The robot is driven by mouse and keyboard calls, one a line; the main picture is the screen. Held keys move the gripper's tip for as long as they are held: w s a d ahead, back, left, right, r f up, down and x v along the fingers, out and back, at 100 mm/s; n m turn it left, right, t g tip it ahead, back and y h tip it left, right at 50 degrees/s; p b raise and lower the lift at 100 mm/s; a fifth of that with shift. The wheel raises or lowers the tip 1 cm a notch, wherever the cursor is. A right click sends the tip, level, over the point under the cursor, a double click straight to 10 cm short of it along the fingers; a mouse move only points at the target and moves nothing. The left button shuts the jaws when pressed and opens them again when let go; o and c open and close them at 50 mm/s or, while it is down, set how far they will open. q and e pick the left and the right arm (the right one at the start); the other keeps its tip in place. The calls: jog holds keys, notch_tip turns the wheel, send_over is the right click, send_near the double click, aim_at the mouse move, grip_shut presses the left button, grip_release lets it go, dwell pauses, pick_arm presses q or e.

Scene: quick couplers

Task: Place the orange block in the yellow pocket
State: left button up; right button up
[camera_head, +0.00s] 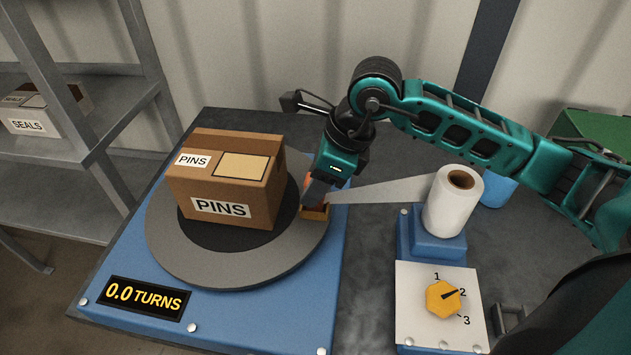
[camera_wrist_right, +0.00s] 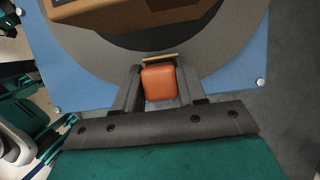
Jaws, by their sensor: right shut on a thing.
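The orange block (camera_wrist_right: 159,82) sits between the two fingers of my right gripper (camera_wrist_right: 158,88), which is shut on it. In the head view my right gripper (camera_head: 317,194) points down at the right rim of the grey turntable (camera_head: 235,274), and a sliver of the block (camera_head: 310,184) shows beside the fingers. The yellow pocket (camera_head: 315,213) is on that rim, directly under the fingertips. In the wrist view only a yellow edge of the pocket (camera_wrist_right: 160,57) shows just beyond the block. The fingers hide how deep the block sits in the pocket. My left gripper is not in view.
A brown PINS box (camera_head: 226,181) stands on the turntable, close left of my gripper. A pale film strip (camera_head: 384,191) stretches from the white roll (camera_head: 450,203) to the gripper. A yellow dial (camera_head: 442,298) and a 0.0 TURNS display (camera_head: 145,297) are in front.

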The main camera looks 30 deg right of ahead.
jog(key=shift+f, duration=0.15)
jog(key=shift+f, duration=0.15)
jog(key=o, duration=1.1)
jog(key=shift+c, duration=0.2)
jog(key=shift+r, duration=0.25)
jog(key=v, duration=1.1)
jog(key=shift+s+d+r, duration=0.15)
jog(key=shift+s+r, duration=0.05)
jog(key=shift+r, duration=0.15)
